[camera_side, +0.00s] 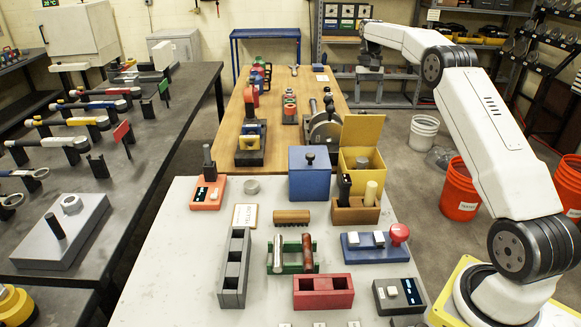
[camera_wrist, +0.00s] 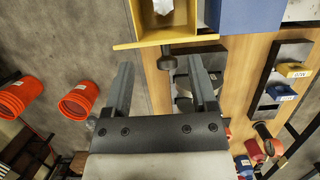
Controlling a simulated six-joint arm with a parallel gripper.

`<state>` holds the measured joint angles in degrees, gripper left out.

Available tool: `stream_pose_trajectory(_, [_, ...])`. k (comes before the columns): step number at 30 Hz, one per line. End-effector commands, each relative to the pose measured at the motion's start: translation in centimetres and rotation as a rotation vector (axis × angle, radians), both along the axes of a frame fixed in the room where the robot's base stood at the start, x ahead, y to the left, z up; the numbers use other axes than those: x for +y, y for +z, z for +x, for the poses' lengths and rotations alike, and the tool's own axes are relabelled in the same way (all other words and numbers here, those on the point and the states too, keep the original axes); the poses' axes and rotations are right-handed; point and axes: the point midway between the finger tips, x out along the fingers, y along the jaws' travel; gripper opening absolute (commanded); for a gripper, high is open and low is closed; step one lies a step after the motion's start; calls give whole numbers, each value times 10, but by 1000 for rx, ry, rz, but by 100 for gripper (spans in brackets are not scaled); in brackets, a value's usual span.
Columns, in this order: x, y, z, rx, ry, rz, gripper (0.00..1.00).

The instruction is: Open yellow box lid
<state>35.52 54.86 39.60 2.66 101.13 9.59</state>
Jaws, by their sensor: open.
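The yellow box (camera_side: 374,176) stands at the back right of the grey bench, to the right of the blue box. Its yellow lid (camera_side: 362,131) stands upright, and the box is open at the top with a grey object (camera_side: 362,162) inside. In the wrist view the lid (camera_wrist: 135,45) shows edge-on along the yellow box (camera_wrist: 147,20), and its black knob (camera_wrist: 167,62) points toward my gripper. My gripper (camera_wrist: 160,72) is open, with its fingers either side of the knob in the picture and apart from it. In the side view my wrist is far behind the lid; the fingertips are unclear.
A lidded blue box (camera_side: 309,178) stands beside the yellow box. A wooden holder (camera_side: 355,212) stands in front of it. A wooden table (camera_side: 225,135) with several tools lies behind. Orange buckets (camera_side: 460,190) stand on the floor to the right.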

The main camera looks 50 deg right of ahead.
Motion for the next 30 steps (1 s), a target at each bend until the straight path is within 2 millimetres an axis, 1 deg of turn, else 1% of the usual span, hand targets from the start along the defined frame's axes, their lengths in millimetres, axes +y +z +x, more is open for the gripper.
stream_pose_trajectory(1, [1, 5, -3, -1, 0, -1, 74])
stream_pose_trajectory(13, [15, 38, -27, -1, 0, -1, 74])
stream_pose_trajectory(23, [27, 47, -49, -1, 0, -1, 74])
stream_pose_trajectory(30, [37, 57, -67, -1, 0, -1, 74])
